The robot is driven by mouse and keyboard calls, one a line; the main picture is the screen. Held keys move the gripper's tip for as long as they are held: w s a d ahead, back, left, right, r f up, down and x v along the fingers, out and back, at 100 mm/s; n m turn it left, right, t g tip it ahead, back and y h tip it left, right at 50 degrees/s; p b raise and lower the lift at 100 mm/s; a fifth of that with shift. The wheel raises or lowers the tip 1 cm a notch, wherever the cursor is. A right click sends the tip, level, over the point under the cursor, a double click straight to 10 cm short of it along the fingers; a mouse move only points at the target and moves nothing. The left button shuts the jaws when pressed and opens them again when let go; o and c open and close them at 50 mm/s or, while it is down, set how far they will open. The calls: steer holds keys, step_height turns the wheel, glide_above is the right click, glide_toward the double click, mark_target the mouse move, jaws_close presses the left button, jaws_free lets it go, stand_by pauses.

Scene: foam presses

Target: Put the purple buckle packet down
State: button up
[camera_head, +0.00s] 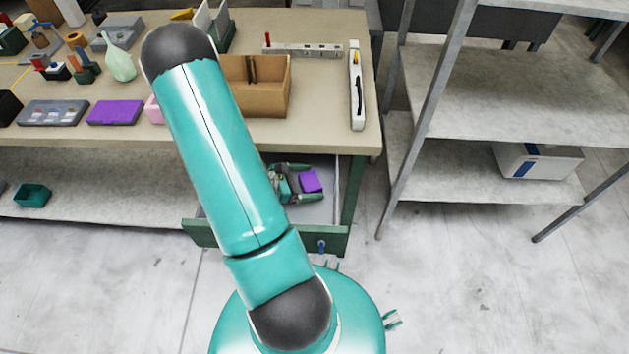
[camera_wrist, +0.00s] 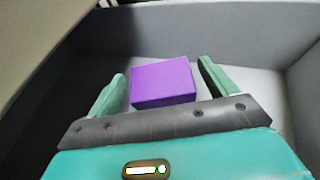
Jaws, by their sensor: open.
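The purple buckle packet (camera_wrist: 163,83) is a small purple block lying on the light floor of an open drawer. It also shows in the head view (camera_head: 311,181), at the right part of the drawer (camera_head: 324,213). My gripper (camera_wrist: 160,78) is open, with one green finger on each side of the packet. In the head view my gripper (camera_head: 291,182) is inside the drawer, partly hidden by my arm.
Grey drawer walls (camera_wrist: 204,22) surround the gripper closely. Above is the bench top (camera_head: 325,100) with a cardboard box (camera_head: 270,101), a purple flat box (camera_head: 114,112) and a white level-like tool (camera_head: 356,88). A grey shelf rack (camera_head: 490,95) stands at right. The floor in front is clear.

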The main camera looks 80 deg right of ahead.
steer(key=v, duration=0.9)
steer(key=shift+w+a+r, duration=0.15)
steer(key=shift+r, duration=0.05)
steer(key=shift+w+a+r, duration=0.15)
steer(key=shift+w+r, duration=0.15)
steer(key=shift+r, duration=0.05)
steer(key=w+a+r+m+t+y, duration=0.1)
steer(key=w+a+r+m+t, duration=0.3)
steer(key=a+r, duration=0.35)
steer(key=w+a+r+m+t+y, duration=0.1)
steer(key=w+a+r+t+y, duration=0.15)
steer(key=w+a+r, duration=0.45)
steer(key=a+r+m+t+y, duration=0.2)
steer(key=a+r+t+y, duration=0.2)
steer(key=a+r+t, duration=0.6)
steer(key=a+r, duration=0.5)
steer(key=a, duration=0.3)
steer(key=shift+s+a, duration=0.2)
steer(key=shift+s, duration=0.15)
steer(key=shift+r, duration=0.15)
